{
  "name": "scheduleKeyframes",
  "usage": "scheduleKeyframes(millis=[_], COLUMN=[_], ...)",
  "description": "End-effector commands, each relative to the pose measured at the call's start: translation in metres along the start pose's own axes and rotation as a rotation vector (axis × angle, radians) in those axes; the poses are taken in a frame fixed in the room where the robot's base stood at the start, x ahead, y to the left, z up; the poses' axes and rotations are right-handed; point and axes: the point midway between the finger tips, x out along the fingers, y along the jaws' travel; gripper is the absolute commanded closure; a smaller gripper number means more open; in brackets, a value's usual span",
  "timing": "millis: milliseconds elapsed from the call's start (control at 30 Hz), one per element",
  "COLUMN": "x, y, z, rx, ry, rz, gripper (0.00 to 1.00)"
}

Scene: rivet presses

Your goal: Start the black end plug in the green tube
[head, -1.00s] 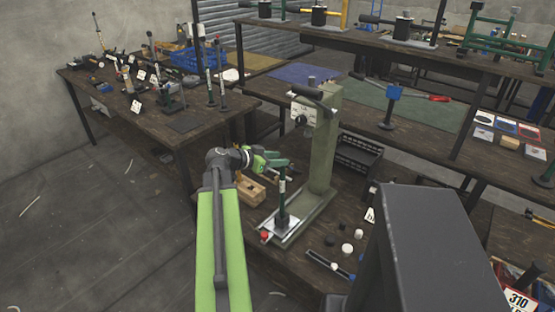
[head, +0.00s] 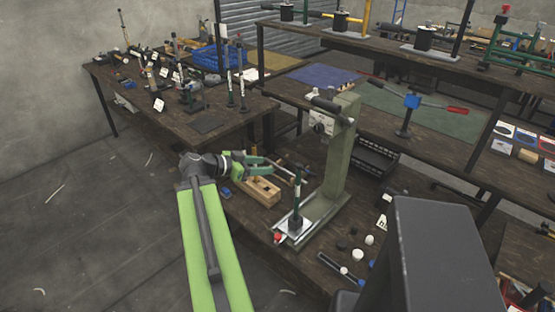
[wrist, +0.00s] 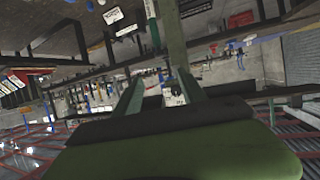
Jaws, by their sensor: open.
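The green tube (head: 297,190), dark with a pale band, stands upright in a black holder on the white plate of the press base. Its top end looks dark; I cannot tell whether a plug sits in it. Small black plugs (head: 342,245) lie on the bench to the right of the press, among white ones. My gripper (head: 278,168) is just left of the tube's upper part and appears apart from it. In the wrist view its two fingers (wrist: 160,88) are spread with nothing between them.
The green press column (head: 342,155) with its dark lever rises just right of the tube. A red knob (head: 278,237) is at the base's front corner. A black crate (head: 375,158) stands behind.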

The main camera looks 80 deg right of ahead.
Motion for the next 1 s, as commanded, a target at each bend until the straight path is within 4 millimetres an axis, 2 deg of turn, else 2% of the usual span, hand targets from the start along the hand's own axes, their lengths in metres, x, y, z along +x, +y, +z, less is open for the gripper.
scheduleKeyframes(millis=[33,100,200,900,1000], x=[-0.011,-0.019,-0.026,-0.027,-0.036], y=[0.0,0.0,-0.001,-0.001,-0.006], z=[-0.003,-0.002,-0.001,0.0,0.003], rx=[-0.001,0.0,0.001,0.001,-0.007], ry=[0.0,0.0,0.0,0.0,0.0], rz=[-0.003,-0.001,-0.001,0.001,-0.016], gripper=[0.51,0.51,0.51,0.51,0.51])
